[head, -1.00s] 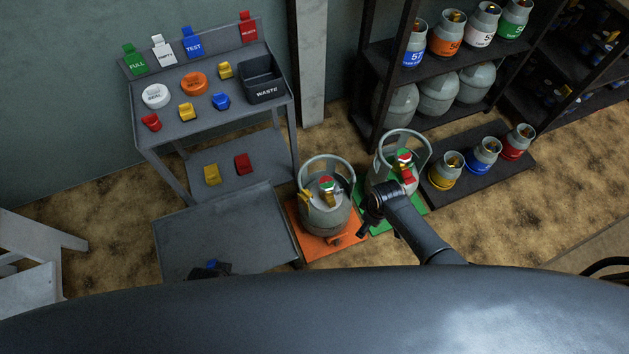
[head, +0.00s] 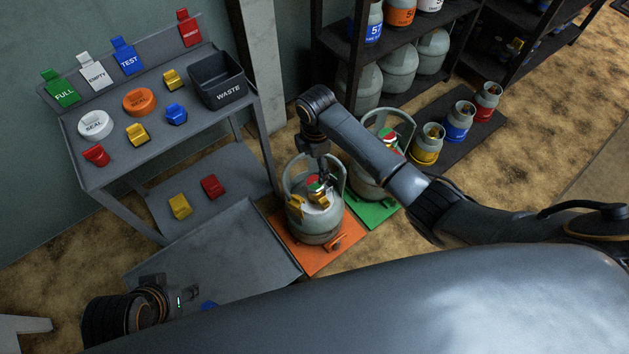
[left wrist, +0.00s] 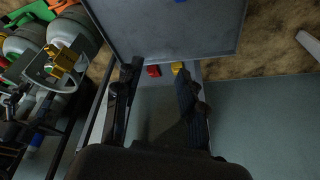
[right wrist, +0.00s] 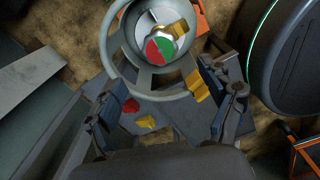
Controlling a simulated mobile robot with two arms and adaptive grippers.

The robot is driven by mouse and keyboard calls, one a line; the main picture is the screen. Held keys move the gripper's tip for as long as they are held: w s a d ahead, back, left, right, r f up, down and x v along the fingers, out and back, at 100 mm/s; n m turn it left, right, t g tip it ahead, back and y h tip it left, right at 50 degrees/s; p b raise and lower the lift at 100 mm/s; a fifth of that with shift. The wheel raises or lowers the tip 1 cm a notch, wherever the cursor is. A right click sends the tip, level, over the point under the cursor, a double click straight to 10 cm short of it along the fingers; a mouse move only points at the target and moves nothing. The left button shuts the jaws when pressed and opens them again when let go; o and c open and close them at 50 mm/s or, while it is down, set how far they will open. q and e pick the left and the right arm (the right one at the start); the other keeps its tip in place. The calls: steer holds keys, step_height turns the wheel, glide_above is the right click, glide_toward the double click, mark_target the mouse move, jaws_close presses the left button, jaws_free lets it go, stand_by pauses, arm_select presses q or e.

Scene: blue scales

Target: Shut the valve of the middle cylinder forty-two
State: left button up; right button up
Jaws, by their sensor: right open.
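A grey cylinder (head: 322,222) stands upright on an orange scale (head: 318,260). Its valve top (head: 315,184) is a red, green and white knob, with yellow parts beside it. My right gripper (head: 322,172) is over this cylinder, close to the valve. In the right wrist view the red and green knob (right wrist: 160,47) shows inside the ring collar, ahead of my open, empty right gripper (right wrist: 155,85). A second grey cylinder (head: 368,180) on a green scale (head: 376,213) is partly hidden by my right arm. I cannot read a number on either. My left gripper (left wrist: 156,72) is open and empty, over the cart.
A grey cart (head: 215,250) stands left of the orange scale. Behind it a bench carries tags, seals, clips and a black waste bin (head: 217,82). Several small cylinders stand on a dark platform (head: 475,130) at right, below a shelf rack.

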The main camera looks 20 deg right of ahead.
steer(key=b, duration=0.2)
glide_above(315, 182)
step_height(315, 182, down, 5)
step_height(315, 182, down, 3)
steer(key=shift+f+b, duration=0.2)
steer(key=shift+b, duration=0.25)
arm_select(q)
steer(key=w+d+r+t+h, duration=0.1)
steer(key=w+d+r+t, duration=0.1)
steer(key=w+r+t, duration=0.2)
steer(key=w+d+r+t+h, duration=0.1)
steer(key=w+d+r+t, duration=0.2)
steer(key=w, duration=0.7)
steer(key=shift+r+m+t+h, duration=0.3)
steer(key=shift+r+t, duration=0.6)
steer(key=shift+t, duration=0.4)
arm_select(e)
steer(key=shift+f, duration=0.25)
steer(key=c, duration=1.2)
